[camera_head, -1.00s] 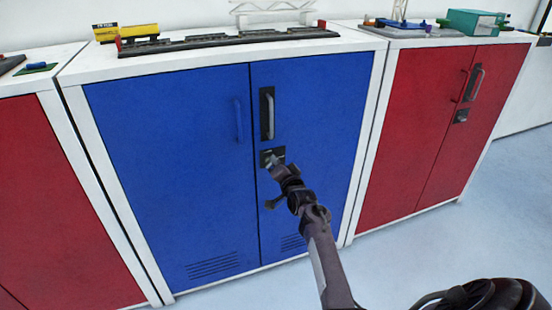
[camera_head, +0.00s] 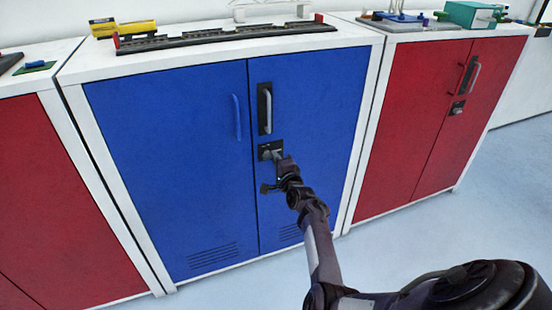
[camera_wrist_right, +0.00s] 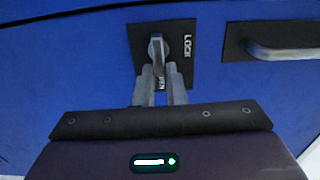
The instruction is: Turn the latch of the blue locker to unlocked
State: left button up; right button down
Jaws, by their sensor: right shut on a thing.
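The blue locker (camera_head: 170,130) stands closed in the middle of the head view. Its latch is a small grey lever (camera_wrist_right: 157,48) on a black plate (camera_wrist_right: 137,45), marked LOCK on the right and OPEN at the bottom in the wrist view. The latch plate (camera_head: 263,148) also shows below the door handle in the head view. My right gripper (camera_wrist_right: 160,82) is shut on the lever, a finger on either side. The lever points down toward the partly hidden OPEN mark in the wrist view. My left gripper is out of view.
A silver door handle (camera_head: 267,110) is just above the latch; it also shows in the wrist view (camera_wrist_right: 280,50). Red lockers stand left (camera_head: 50,190) and right (camera_head: 425,120). Model tracks (camera_head: 220,38) lie on top. The floor (camera_head: 450,225) at right is clear.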

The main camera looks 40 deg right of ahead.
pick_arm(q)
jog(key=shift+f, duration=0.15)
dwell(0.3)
pick_arm(e)
jog(key=c, duration=1.5)
grip_release()
jog(key=shift+s, duration=0.1)
